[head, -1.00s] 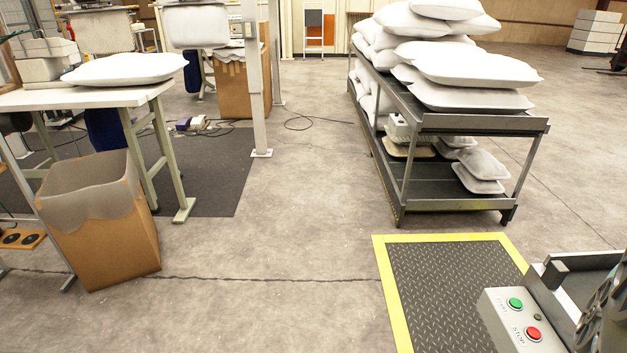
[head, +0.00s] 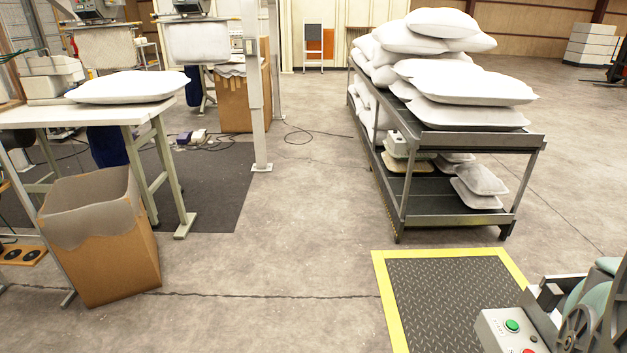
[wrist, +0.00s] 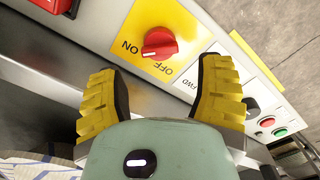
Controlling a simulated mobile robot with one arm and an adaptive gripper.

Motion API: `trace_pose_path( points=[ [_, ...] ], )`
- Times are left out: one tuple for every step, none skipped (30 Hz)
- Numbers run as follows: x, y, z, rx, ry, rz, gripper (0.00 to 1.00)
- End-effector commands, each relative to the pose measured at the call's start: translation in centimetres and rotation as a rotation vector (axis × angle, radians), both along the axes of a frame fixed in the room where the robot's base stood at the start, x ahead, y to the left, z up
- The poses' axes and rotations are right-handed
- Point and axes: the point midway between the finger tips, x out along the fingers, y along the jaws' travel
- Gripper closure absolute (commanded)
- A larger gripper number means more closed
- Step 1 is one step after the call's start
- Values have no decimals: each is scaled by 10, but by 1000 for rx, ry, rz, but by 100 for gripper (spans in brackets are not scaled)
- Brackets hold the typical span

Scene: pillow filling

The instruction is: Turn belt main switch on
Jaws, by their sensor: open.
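The belt main switch is a red rotary knob (wrist: 160,43) on a yellow plate (wrist: 185,25) on a light grey control panel in the wrist view. The plate carries an ON label and an OFF label beside the knob. My gripper (wrist: 160,75) has two yellow ridged fingers spread wide, with nothing between them. The knob lies just past the fingertips, roughly midway between their lines. I see no contact with it. The switch does not show in the head view.
The panel also carries an FWD label, a black knob (wrist: 251,104) and small green and red buttons. In the head view, a box with a green button (head: 512,326) sits at lower right beside a yellow-edged mat (head: 379,290). A pillow-laden cart (head: 470,220) stands behind. The middle floor is clear.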

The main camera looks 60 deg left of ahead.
Motion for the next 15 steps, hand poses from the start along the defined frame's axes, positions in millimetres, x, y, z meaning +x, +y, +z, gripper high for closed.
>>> trace_pose_path(
  points=[
    [3,3,10,4,-3,3,33],
    [2,4,14,5,-2,3,33],
    [1,3,20,4,-1,2,33],
    [2,4,25,5,-2,1,33],
    [3,4,30,6,-4,4,33],
    [3,4,37,5,-5,2,33],
    [2,4,41,6,-4,4,33],
    [2,4,46,5,-3,4,33],
    [2,4,53,5,-4,3,33],
    [2,4,57,6,-4,5,33],
    [2,4,62,6,-4,3,33],
    [2,4,68,7,-3,4,33],
    [1,4,75,6,-2,2,33],
    [0,4,84,7,-2,0,33],
    [1,4,92,9,-2,-1,33]
  ],
)
